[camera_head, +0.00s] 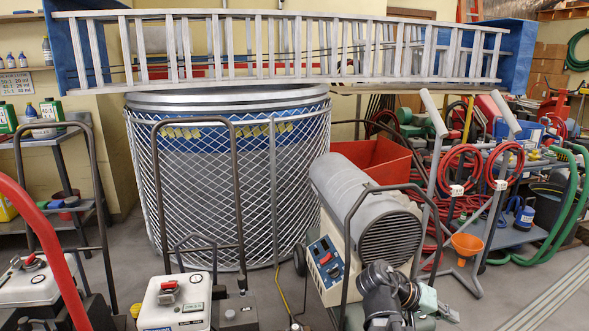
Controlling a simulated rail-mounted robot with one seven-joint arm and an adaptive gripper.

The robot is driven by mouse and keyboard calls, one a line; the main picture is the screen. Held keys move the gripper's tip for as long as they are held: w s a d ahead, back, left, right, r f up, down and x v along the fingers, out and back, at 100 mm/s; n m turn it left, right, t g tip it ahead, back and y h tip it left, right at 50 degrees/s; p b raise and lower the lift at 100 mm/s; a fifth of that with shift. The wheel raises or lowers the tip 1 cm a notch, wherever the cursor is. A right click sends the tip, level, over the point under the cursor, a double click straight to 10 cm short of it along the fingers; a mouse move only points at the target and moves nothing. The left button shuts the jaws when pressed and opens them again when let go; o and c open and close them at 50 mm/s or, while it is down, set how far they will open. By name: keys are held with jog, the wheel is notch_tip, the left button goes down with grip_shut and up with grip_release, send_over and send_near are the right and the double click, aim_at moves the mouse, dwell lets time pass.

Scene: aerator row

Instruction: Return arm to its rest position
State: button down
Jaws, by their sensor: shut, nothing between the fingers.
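My gripper (405,292) shows at the bottom, right of centre, as the dark end of my grey and black arm (382,308). It is shut and empty. Its fingertips are small and hard to make out. It appears in front of the lower part of a grey cylindrical heater or blower (350,205) with a control panel (325,262). I cannot tell the distance between them. The rest of my arm is mostly cut off by the lower edge.
White-topped machines with tube handles (175,303) stand at lower left. A mesh-caged drum (235,190) stands behind, under a long ladder (290,48). A hose rack (480,190) with an orange funnel (467,244) stands right. Open floor (540,285) shows at lower right.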

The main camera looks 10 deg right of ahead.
jog(key=s+a+f+n+y+p, duration=0.1)
jog(key=a+f+n+y+p, duration=0.2)
jog(key=a+f+p, duration=0.55)
jog(key=s+a+f+n+y+p, duration=0.1)
jog(key=a+f+n+y+p, duration=0.3)
jog(key=f, duration=0.8)
jog(key=s+a+f+g+y+p, duration=0.2)
jog(key=s+a+f+p, duration=0.2)
jog(key=s+a, duration=0.4)
jog(key=s+a+f+g+y+p, duration=0.2)
jog(key=s+a+f+p, duration=0.3)
jog(key=s, duration=0.8)
jog(key=a+p, duration=0.1)
jog(key=a, duration=0.2)
jog(key=shift+s+a+f+y, duration=0.15)
jog(key=shift+s+f+y, duration=0.15)
jog(key=shift+s, duration=0.05)
